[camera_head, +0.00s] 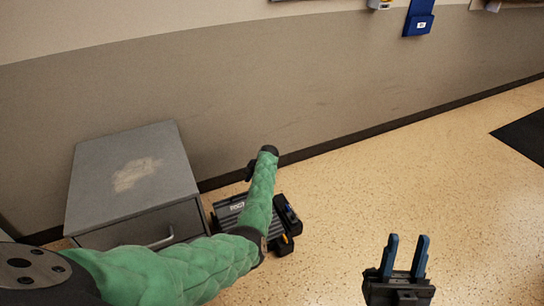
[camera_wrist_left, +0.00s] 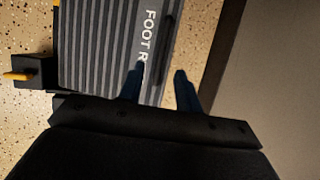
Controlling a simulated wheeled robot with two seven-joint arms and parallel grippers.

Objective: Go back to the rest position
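My left arm in its green sleeve (camera_head: 195,268) comes in from the left and bends up over a grey ribbed footrest on the floor. In the head view its gripper is mostly hidden behind the forearm. In the left wrist view my left gripper (camera_wrist_left: 159,72) has its two blue fingers apart with nothing held between them. The footrest (camera_wrist_left: 95,50), lettered "FOOT R", lies beyond the fingers. My right gripper (camera_head: 407,240) is at the lower right of the head view, its blue fingers pointing up, apart and empty, above bare floor.
A grey drawer cabinet (camera_head: 105,190) stands against the wall at the left, beside the footrest (camera_head: 228,209). A blue holder (camera_head: 418,17) hangs on the wall. A dark mat (camera_head: 525,137) lies at the right edge. The speckled floor (camera_head: 400,165) between is clear.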

